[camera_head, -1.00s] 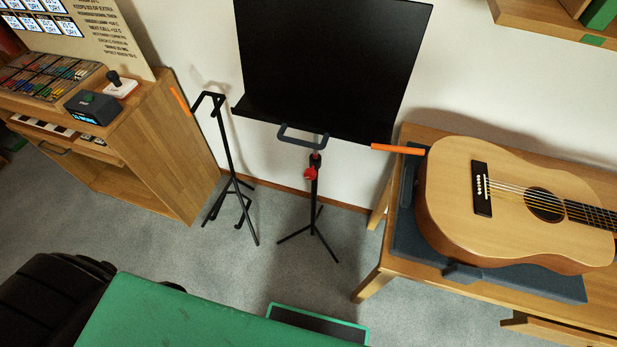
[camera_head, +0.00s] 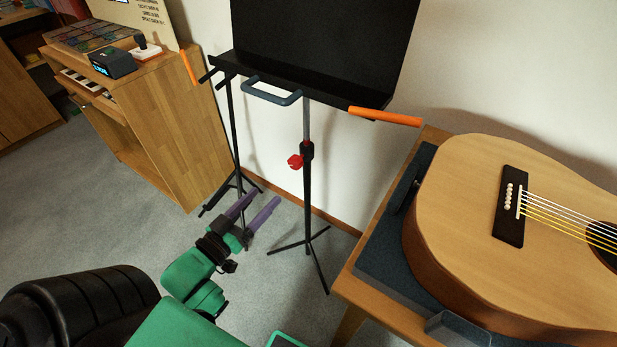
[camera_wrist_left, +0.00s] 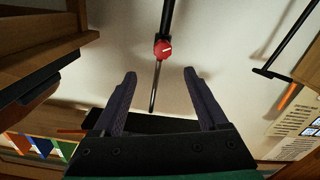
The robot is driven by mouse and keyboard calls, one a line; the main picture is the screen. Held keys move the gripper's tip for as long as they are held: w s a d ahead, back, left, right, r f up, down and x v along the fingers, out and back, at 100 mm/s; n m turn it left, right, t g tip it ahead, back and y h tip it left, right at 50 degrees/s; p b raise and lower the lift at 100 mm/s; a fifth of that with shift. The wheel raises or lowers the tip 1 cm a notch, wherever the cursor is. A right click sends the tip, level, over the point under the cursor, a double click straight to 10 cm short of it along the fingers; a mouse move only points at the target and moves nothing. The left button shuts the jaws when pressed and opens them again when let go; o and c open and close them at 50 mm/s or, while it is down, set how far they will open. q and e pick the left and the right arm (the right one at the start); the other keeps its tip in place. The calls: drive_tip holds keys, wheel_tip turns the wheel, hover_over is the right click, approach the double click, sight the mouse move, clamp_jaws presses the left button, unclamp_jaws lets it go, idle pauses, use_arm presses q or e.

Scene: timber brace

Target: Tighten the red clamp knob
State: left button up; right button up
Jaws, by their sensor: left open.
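The red clamp knob (camera_head: 295,162) sits on the left side of the upright black post of the music stand (camera_head: 308,190), below its black desk (camera_head: 320,50). My left gripper (camera_head: 250,208) is open and empty, with purple fingers, lower and to the left of the knob in the head view. In the left wrist view the red knob (camera_wrist_left: 162,49) is ahead, centred beyond the gap between the open fingers (camera_wrist_left: 160,85), not touched by them. My right gripper is not in view.
A guitar (camera_head: 500,230) lies on a padded wooden table (camera_head: 375,300) at the right. A second thin black stand (camera_head: 235,130) stands left of the music stand. A wooden cabinet (camera_head: 175,140) is further left. The wall is close behind.

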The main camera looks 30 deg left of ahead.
sight(293, 165)
use_arm(q)
drive_tip(key=w, duration=0.4)
drive_tip(key=w+d+b, duration=0.1)
drive_tip(key=w, duration=0.9)
drive_tip(key=shift+d+f+b, duration=0.1)
drive_tip(key=shift+d+b, duration=0.1)
drive_tip(key=shift+b, duration=0.1)
clamp_jaws()
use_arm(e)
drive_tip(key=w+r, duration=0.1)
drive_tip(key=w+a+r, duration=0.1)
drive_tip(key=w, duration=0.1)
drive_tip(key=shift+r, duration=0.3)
